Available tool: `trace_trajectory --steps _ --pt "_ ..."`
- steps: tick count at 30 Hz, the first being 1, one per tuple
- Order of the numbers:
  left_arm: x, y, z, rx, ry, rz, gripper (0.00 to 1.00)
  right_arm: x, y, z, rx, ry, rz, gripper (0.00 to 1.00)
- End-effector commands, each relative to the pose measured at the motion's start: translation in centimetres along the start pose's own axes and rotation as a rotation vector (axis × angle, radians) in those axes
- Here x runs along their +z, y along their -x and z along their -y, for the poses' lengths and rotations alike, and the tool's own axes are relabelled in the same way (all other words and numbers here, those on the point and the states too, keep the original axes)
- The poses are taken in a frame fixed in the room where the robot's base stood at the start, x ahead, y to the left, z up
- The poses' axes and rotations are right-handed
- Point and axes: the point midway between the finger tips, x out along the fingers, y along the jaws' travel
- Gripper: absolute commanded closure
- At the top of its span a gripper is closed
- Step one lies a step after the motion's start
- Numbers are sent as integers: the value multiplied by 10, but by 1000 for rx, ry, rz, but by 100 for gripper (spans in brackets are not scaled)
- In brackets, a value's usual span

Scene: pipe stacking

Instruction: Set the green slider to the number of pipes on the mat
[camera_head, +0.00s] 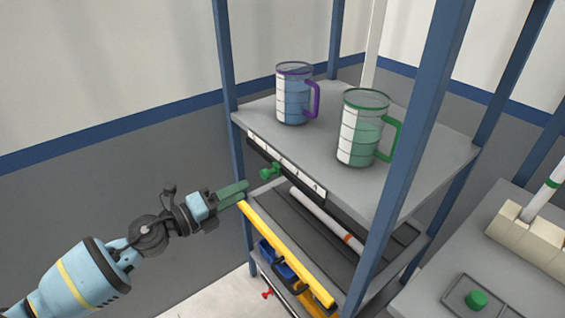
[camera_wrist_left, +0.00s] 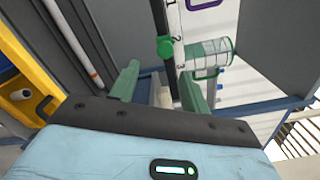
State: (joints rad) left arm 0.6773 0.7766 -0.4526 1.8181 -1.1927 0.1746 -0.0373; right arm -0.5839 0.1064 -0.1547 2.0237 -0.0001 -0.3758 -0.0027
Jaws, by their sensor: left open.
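The green slider (camera_head: 270,171) is a small knob on the front edge of the upper shelf, below a white number strip (camera_head: 290,166), toward its left part; the digits are too small to read surely. It also shows in the left wrist view (camera_wrist_left: 165,46), beyond the fingertips. My left gripper (camera_head: 243,187) is open and empty, left of and slightly below the slider, apart from it. Its green fingers also show in the left wrist view (camera_wrist_left: 158,73). A white pipe with a red band (camera_head: 322,220) lies on the dark mat (camera_head: 312,238) on the lower shelf; part of the mat is hidden.
A purple-rimmed mug (camera_head: 294,95) and a green-handled mug (camera_head: 362,130) stand on the upper shelf. A yellow bar (camera_head: 285,252) runs along the lower shelf's front. Blue posts (camera_head: 410,140) frame the rack. A side table at right holds a green button (camera_head: 476,299) and an upright pipe (camera_head: 545,190).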

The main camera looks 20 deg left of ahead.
Motion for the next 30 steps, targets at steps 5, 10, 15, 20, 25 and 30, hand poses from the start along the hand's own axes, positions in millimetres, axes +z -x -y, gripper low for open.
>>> trace_trajectory --steps 5,10,15,20,25,30 --pt "9 -2 4 2 -66 -11 54 -1 0 1 -1 -2 -3 100" --pt "10 -6 5 1 -64 -9 54 0 0 1 -1 -2 -1 100" --pt "11 -24 7 -2 -63 -7 54 0 2 2 -1 -2 3 100" --pt "10 -49 7 -3 -63 -7 54 -1 3 2 -1 -1 -1 100" --pt "9 -70 5 -1 -61 -9 54 -2 3 2 -1 -1 -2 100" --pt "8 -80 5 0 -61 -9 54 -2 3 2 -1 -1 -2 100"
